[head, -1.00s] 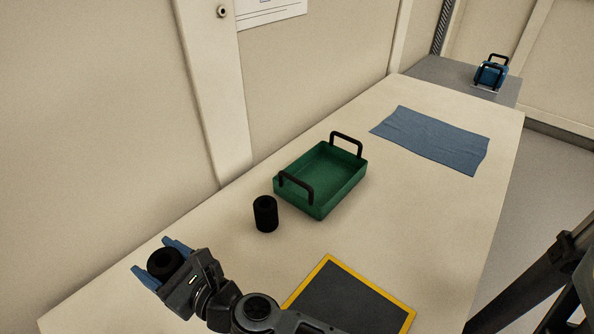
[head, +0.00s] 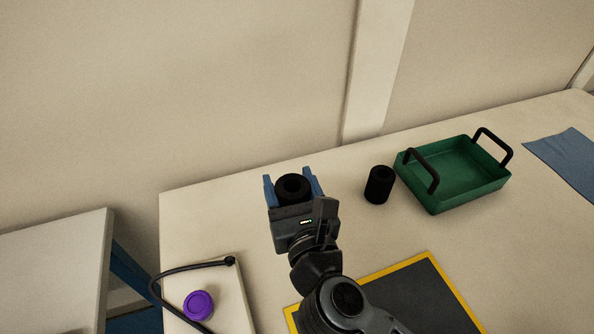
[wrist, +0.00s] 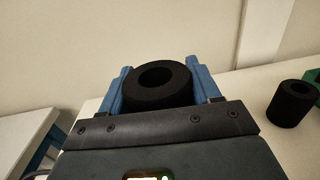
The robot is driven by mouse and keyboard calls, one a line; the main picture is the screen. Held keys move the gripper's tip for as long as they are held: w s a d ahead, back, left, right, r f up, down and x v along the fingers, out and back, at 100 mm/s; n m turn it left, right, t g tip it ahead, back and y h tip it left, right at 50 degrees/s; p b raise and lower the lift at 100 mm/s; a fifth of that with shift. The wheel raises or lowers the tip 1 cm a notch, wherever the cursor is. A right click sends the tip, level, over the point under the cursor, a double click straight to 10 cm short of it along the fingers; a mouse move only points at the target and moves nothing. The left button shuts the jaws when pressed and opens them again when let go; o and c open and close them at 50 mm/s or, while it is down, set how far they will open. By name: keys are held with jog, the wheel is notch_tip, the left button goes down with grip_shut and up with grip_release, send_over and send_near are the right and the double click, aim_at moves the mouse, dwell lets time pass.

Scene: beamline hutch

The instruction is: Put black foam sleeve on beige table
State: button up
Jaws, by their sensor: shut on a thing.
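My gripper (head: 293,185) is shut on a black foam sleeve (head: 294,190), a short hollow cylinder held with its hole facing up. In the wrist view the sleeve (wrist: 158,84) sits between the two blue fingers. The gripper is over the left part of the beige table (head: 230,220); the gap beneath the sleeve is hidden. A second black foam sleeve (head: 379,185) stands upright on the table, to the right of my gripper and left of a green tray. It also shows at the right of the wrist view (wrist: 290,104).
The green tray (head: 460,203) has two black handles. A blue cloth (head: 566,160) lies farther right. A yellow-edged dark mat (head: 420,290) lies in front. A board with a purple disc (head: 198,305) and black cable is at front left. A separate grey-white table (head: 55,255) stands left.

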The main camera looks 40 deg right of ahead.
jog(key=w+f, duration=0.2)
jog(key=w, duration=0.1)
jog(key=w+f, duration=0.2)
jog(key=w, duration=0.2)
jog(key=w+f, duration=0.3)
jog(key=w, duration=0.1)
jog(key=shift+w+d+b, duration=0.15)
jog(key=shift+w+b, duration=0.1)
jog(key=shift+b, duration=0.15)
jog(key=shift+f+b, duration=0.45)
jog(key=shift+f, duration=1.55)
jog(key=o, duration=1)
jog(key=shift+f, duration=0.1)
jog(key=shift+r, duration=0.2)
jog(key=v, duration=1.2)
